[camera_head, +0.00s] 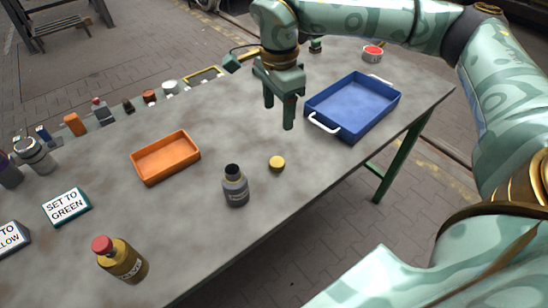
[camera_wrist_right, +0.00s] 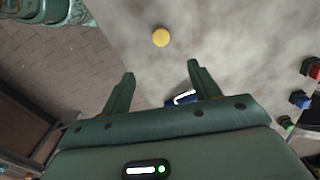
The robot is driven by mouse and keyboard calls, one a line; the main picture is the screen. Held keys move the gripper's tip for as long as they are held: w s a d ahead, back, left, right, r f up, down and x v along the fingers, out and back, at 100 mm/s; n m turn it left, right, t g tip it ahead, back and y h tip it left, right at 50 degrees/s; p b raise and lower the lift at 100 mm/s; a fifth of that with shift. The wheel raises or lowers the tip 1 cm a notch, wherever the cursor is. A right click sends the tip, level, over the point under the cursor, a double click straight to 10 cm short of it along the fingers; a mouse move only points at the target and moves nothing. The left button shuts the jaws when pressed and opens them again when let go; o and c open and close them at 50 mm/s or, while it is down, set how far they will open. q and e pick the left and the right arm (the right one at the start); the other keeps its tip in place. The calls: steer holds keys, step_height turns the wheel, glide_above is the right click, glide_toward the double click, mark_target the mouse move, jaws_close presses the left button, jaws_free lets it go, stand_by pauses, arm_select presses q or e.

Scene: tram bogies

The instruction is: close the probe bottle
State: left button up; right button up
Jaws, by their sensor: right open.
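A grey bottle (camera_head: 235,190) with a dark, uncapped-looking neck stands upright near the table's front edge; its label is too small to read surely. A round yellow cap (camera_head: 277,163) lies on the table just to its right, apart from it. The cap also shows in the right wrist view (camera_wrist_right: 161,37), beyond the fingertips. My right gripper (camera_head: 279,114) is open and empty above the table, behind the cap and left of the blue tray. It also shows in the wrist view (camera_wrist_right: 160,84) with fingers spread. My left gripper is not in view.
A blue tray (camera_head: 360,97) with white handles stands at the right. An orange tray (camera_head: 165,157) is at the middle left. A yellow bottle with a red cap (camera_head: 121,261) stands at the front left, near a SET TO GREEN sign (camera_head: 67,206). Small items line the back edge.

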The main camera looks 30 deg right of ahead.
steer(key=b, duration=0.3)
glide_above(277, 161)
step_height(277, 161, down, 10)
steer(key=shift+s+a+f, duration=0.15)
steer(key=shift+f, duration=0.45)
step_height(277, 161, down, 5)
steer(key=b, duration=0.2)
steer(key=shift+f+b, duration=0.2)
steer(key=shift+b, duration=0.2)
steer(key=shift+r, duration=0.1)
steer(key=c, duration=1)
